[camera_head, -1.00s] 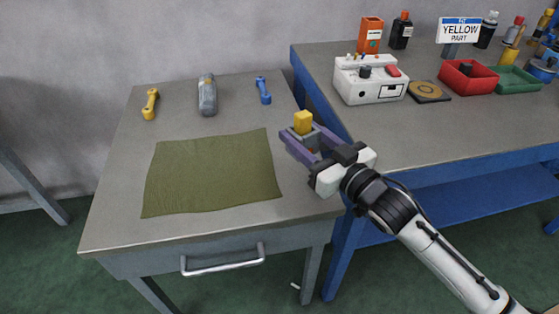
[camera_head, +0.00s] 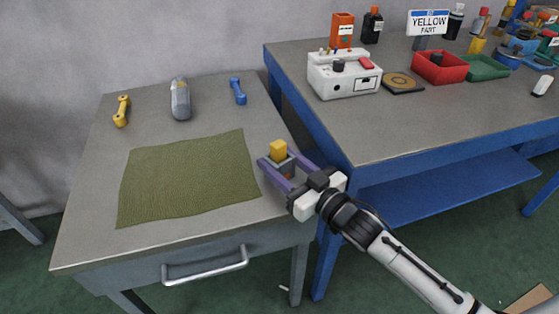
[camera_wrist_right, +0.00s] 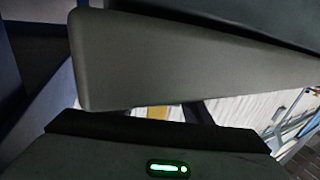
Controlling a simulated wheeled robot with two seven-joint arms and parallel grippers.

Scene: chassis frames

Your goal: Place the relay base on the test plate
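The relay base (camera_head: 278,152), a grey piece with a yellow block on top, is between the fingertips of my right gripper (camera_head: 280,164). The purple fingers are closed against its sides. It is above the right part of the grey table, right of the green cloth. The test plate, seemingly the dark square plate with a tan ring (camera_head: 403,83), lies on the blue-framed bench beside the white tester; nothing is on it. In the right wrist view, a dark grey shape blocks most of the scene, and only a small yellow patch shows. My left gripper is not in view.
The white tester (camera_head: 343,75), red bin (camera_head: 440,68), green bin (camera_head: 485,68) and "YELLOW PART" sign (camera_head: 429,23) stand on the bench (camera_head: 430,120). The grey table (camera_head: 85,230) holds the green cloth (camera_head: 185,178). The bench front is clear.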

